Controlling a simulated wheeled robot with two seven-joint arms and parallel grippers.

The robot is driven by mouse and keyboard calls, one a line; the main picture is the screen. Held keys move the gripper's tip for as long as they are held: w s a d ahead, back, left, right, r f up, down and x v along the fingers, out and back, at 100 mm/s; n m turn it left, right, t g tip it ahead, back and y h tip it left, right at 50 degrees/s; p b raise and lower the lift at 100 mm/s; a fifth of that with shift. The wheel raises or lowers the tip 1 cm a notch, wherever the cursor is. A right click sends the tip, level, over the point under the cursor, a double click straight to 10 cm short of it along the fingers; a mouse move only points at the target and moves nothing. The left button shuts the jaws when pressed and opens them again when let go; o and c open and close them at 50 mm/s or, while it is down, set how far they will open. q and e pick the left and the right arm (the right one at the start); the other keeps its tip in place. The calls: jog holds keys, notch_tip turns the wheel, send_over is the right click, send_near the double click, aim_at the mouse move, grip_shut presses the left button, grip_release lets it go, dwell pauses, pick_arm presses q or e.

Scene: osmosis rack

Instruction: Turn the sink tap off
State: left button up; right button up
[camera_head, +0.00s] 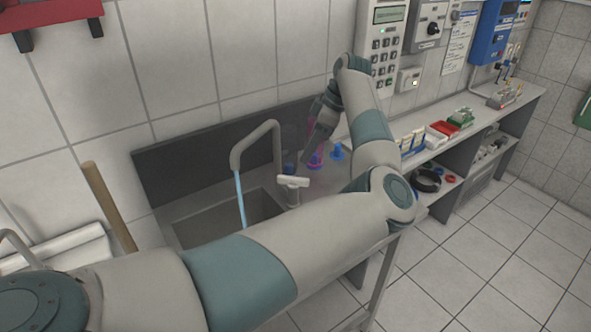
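The sink tap (255,133) is a grey curved spout over the sink (190,232). A blue stream of water (240,200) runs down from its end. The pale tap lever (292,182) is at the right of the spout, on a short upright body. My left arm reaches across the front of the sink and bends back toward the wall. My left gripper (311,142) hangs above and behind the lever, apart from it, near the blue and purple items. It is small and dark here, so its opening is unclear. My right gripper is not in view.
A blue item (337,151) and a purple-blue one (315,160) stand behind the lever. A counter with small boxes (440,130) runs right. A keypad panel (382,40) is on the wall. A wooden handle (108,205) stands left of the sink. The floor at right is clear.

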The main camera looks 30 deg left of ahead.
aim_at(293, 178)
pick_arm(q)
jog(key=p+x, duration=0.3)
jog(key=x, duration=0.5)
jog(key=shift+a+f, duration=0.1)
jog(key=shift+f, duration=0.1)
jog(key=shift+x, duration=0.85)
grip_shut()
